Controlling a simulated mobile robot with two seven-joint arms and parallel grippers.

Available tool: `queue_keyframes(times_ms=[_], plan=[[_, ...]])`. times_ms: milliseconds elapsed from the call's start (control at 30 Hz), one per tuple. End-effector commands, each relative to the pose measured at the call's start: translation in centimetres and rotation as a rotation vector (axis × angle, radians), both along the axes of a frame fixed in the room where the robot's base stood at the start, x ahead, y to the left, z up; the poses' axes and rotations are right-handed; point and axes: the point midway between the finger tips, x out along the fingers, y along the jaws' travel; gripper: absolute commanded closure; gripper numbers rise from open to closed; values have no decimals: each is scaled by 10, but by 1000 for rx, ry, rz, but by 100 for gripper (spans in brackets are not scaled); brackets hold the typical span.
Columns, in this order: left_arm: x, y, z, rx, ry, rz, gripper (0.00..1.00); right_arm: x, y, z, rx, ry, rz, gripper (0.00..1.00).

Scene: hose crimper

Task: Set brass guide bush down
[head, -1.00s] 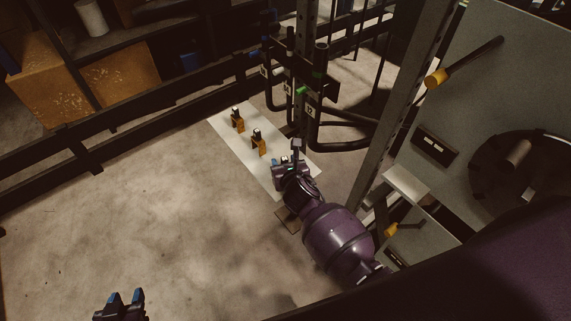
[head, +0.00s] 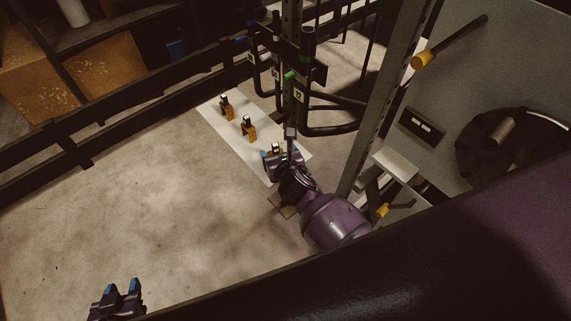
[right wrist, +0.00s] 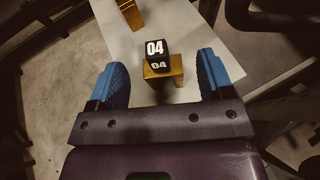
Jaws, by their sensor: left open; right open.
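A brass-coloured piece (right wrist: 163,75) stands on a white sheet, with a black block (right wrist: 155,49) marked 04 at its top. I cannot tell which brass-coloured piece is the guide bush. My right gripper (right wrist: 165,79) is open, its blue fingers apart on either side of this piece, with visible gaps. In the head view my right gripper (head: 276,156) is over the near end of the white sheet (head: 232,131) and partly hides the piece. My left gripper (head: 122,287) is open and empty at the lower left, over bare floor.
Two more brass-coloured pieces with dark tops (head: 226,109) (head: 249,131) stand in line on the sheet. A dark rack (head: 305,75) with bent bars rises beside it. A grey machine panel (head: 480,75) is at the right. Open floor (head: 150,200) lies left.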

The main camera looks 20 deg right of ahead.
Motion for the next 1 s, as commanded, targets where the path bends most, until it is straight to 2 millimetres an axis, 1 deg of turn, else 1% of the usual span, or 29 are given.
queue_keyframes(times_ms=[33, 200, 400, 600, 833, 933, 1000], plan=[[0, 0, 4, 0, -1, 0, 57, -11, 0, 5, -2, 0, 1, 26], [0, 0, 8, 0, -1, 0, 57, -42, 1, 18, 0, 1, -1, 26], [-2, 0, 10, 0, 2, 2, 57, -70, 3, 29, 0, 0, 0, 26], [-4, 1, 9, 0, 6, 2, 57, -83, 3, 35, 0, 1, -1, 26], [-4, 1, 8, 0, 6, 2, 57, -86, 3, 35, 24, 2, -10, 26], [-4, 1, 8, 0, 6, 2, 57, -92, -2, 31, 125, 12, -52, 26], [-4, 1, 8, 0, 6, 2, 57, -98, -7, 27, 252, 22, -104, 26]])
